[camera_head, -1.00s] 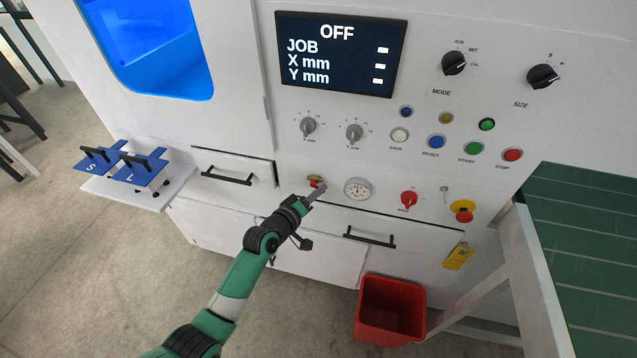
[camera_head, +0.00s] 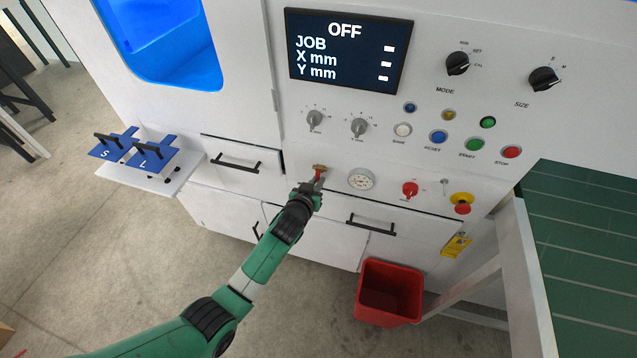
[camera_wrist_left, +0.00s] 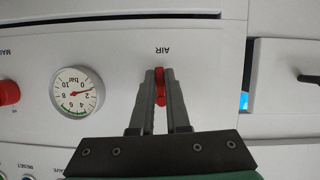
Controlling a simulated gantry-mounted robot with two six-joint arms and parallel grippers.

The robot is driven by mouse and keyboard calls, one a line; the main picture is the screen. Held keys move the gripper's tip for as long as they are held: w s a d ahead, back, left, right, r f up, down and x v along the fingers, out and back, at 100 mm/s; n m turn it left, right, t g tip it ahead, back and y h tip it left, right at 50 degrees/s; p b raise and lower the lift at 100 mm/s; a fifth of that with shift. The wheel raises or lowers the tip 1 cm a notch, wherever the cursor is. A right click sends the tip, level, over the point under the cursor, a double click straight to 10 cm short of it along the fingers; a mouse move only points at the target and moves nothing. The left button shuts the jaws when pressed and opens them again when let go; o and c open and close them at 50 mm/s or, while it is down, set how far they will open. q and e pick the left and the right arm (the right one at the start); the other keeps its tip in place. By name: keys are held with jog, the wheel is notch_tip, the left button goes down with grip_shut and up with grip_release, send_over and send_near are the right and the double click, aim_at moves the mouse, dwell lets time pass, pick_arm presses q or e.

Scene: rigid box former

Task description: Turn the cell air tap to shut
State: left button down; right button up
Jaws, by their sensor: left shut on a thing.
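The air tap (camera_head: 319,168) is on the white front panel under the left grey dial, with a brassy body and a red lever. The label AIR shows upside down beside it in the left wrist view. My left gripper (camera_head: 318,183) comes up from below and is shut on the red lever (camera_wrist_left: 160,88), one finger on each side. In the wrist view the lever runs up and down the picture, in line with the fingers. The fingers hide part of the tap. My right gripper is not in view.
A pressure gauge (camera_head: 361,179) is just right of the tap, then a red knob (camera_head: 410,189) and a yellow-and-red stop button (camera_head: 462,202). Drawer handles (camera_head: 237,167) stick out nearby. A red bin (camera_head: 390,292) stands on the floor below. The display (camera_head: 347,50) reads OFF.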

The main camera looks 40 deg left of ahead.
pick_arm(q)
jog(key=shift+a+m, duration=0.1)
jog(key=shift+m, duration=0.2)
dwell(0.4)
jog(key=c, duration=0.9)
grip_release()
jog(key=shift+s+r, duration=0.1)
jog(key=shift+s+d+r, duration=0.2)
jog(key=shift+s, duration=0.05)
jog(key=p+v, duration=0.4)
jog(key=v, duration=0.6)
jog(key=shift+s+d+p, duration=0.25)
jog(key=shift+d+p, duration=0.05)
jog(key=shift+p, duration=0.1)
